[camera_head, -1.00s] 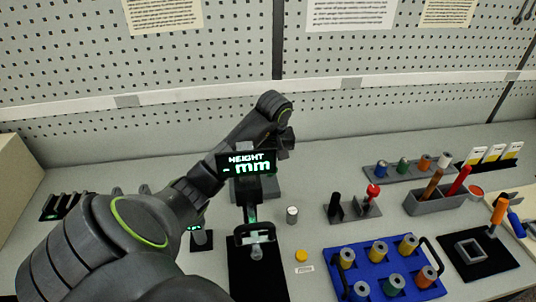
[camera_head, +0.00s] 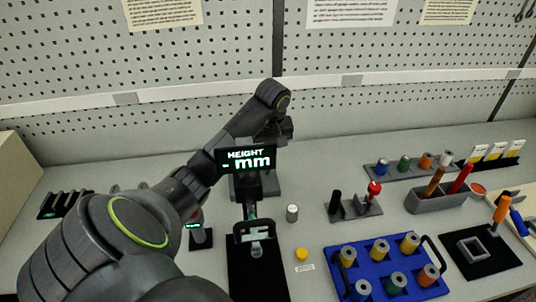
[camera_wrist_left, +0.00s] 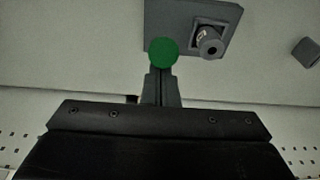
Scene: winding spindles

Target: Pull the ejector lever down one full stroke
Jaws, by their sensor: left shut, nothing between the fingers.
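A round green knob (camera_wrist_left: 163,52) shows in the left wrist view, just beyond the fingertips of my left gripper (camera_wrist_left: 160,76). It appears to be the ejector lever's end, but its arm is not clear. The gripper's fingers are shut with nothing between them; whether they touch the knob cannot be told. Behind the knob is a dark plate (camera_wrist_left: 185,12) with a short hollow cylinder (camera_wrist_left: 209,43). In the head view my left wrist reaches behind the HEIGHT display (camera_head: 247,160), which partly hides the dark stand (camera_head: 268,186) there. My right gripper is not in view.
A black fixture (camera_head: 255,265) stands in front of the display. A blue tray of spools (camera_head: 378,259) and a small stand with a red-topped post (camera_head: 366,207) are to the right.

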